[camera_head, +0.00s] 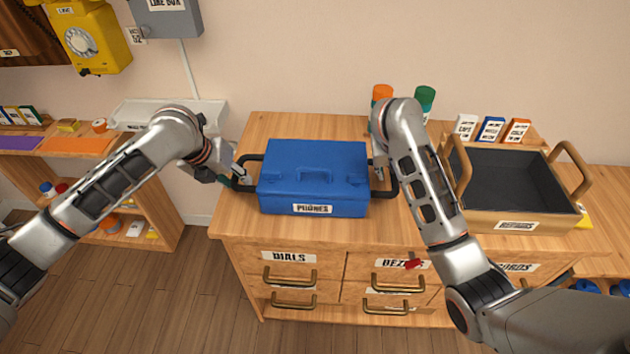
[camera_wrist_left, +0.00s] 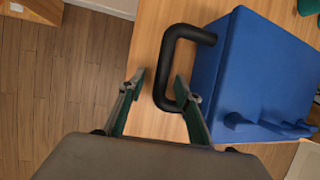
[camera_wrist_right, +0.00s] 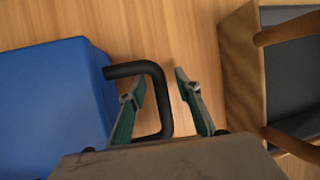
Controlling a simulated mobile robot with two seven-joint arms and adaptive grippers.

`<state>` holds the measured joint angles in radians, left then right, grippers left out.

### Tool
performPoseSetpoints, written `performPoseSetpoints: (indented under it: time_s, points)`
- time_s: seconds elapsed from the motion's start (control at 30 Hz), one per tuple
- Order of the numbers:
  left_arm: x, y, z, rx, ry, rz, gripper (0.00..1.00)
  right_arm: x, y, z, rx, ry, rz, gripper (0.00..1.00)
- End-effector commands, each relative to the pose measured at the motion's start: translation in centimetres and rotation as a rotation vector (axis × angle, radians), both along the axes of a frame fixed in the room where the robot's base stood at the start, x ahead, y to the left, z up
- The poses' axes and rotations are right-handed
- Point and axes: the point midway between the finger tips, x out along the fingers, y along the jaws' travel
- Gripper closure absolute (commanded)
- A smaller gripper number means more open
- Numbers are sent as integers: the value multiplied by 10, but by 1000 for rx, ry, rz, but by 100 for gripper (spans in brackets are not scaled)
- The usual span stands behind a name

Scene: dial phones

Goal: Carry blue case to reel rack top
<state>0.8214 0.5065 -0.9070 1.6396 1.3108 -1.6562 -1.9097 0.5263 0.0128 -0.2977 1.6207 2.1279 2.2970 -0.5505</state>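The blue case (camera_head: 312,178), labelled PHONES, rests on the wooden cabinet top with a black handle on each side and a blue one on its lid. My left gripper (camera_head: 238,182) is at the left side handle. In the left wrist view its open fingers (camera_wrist_left: 158,92) have the black handle (camera_wrist_left: 168,72) between or just above them; contact is not clear. My right gripper (camera_head: 378,172) is at the right side handle, partly hidden by my forearm. In the right wrist view its open fingers (camera_wrist_right: 160,90) straddle the black handle (camera_wrist_right: 158,95). I cannot make out the reel rack.
A tan tray (camera_head: 520,228) with a dark inside and wooden handles stands right of the case. Orange (camera_head: 382,93) and green (camera_head: 425,97) topped containers stand behind my right arm. Small labelled boxes (camera_head: 490,130) stand behind the tray. A low shelf (camera_head: 150,215) is at the left.

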Motion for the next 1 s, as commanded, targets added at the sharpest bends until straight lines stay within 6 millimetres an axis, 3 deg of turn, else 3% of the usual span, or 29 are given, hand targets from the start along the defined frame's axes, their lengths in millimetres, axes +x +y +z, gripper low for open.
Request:
performPoseSetpoints:
  time_s: [0.33,0.37,0.47,0.5,1.0]
  points:
    - [1,-1,-3,0,0,-1,66,1,-1,-3,0,0,0,67]
    - [1,-1,-3,0,0,-1,69,1,-1,-3,0,0,0,70]
    - [1,-1,-3,0,0,-1,95,1,-1,-3,0,-1,0,96]
    - [1,-1,-3,0,0,-1,100,1,-1,-3,0,-1,0,100]
    - [2,-1,2,2,-4,-3,100,3,-2,3,-3,-6,-2,100]
